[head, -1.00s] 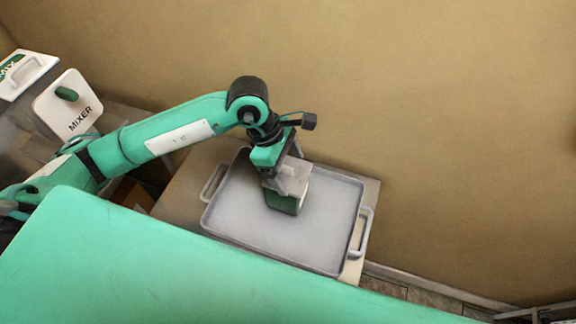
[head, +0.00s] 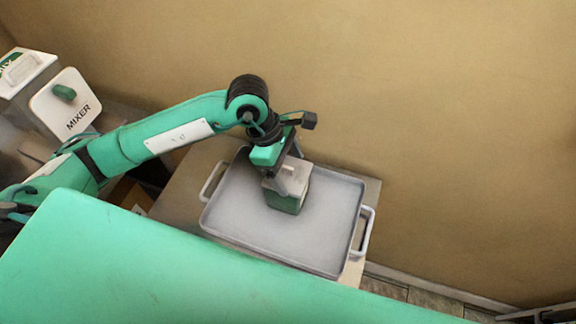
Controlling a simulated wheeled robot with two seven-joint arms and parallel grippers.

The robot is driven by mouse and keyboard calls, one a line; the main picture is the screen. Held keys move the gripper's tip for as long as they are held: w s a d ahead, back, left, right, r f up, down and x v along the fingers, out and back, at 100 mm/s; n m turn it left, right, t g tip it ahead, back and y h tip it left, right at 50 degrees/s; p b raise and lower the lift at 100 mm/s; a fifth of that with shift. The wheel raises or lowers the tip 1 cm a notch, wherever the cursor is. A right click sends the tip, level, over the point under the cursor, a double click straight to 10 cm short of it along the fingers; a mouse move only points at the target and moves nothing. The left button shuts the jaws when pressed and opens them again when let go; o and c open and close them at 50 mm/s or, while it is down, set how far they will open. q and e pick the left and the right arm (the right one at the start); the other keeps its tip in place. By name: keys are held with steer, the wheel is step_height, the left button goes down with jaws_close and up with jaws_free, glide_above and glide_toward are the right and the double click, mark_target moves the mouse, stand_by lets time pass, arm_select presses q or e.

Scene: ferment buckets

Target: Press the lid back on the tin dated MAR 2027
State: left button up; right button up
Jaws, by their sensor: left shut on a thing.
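A small box-shaped tin (head: 284,203), green below with a pale top, stands in the grey tray. I cannot read any date on it. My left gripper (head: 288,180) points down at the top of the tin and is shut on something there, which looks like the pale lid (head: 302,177). The fingers hide part of the lid, so I cannot tell whether it is seated on the tin. My right gripper does not show.
The grey tray (head: 240,226) has raised rims and two side handles, and lies on a small table (head: 178,200) against the tan wall. The tray floor around the tin is clear. A white panel marked MIXER (head: 72,108) stands at the left.

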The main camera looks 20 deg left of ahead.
arm_select(q)
steer(key=shift+f+b, duration=0.1)
steer(key=shift+b, duration=0.45)
stand_by(0.6)
steer(key=o, duration=0.9)
steer(key=shift+o, duration=0.2)
steer(key=shift+r+p, duration=1.35)
steer(key=shift+r, duration=2.2)
jaws_close()
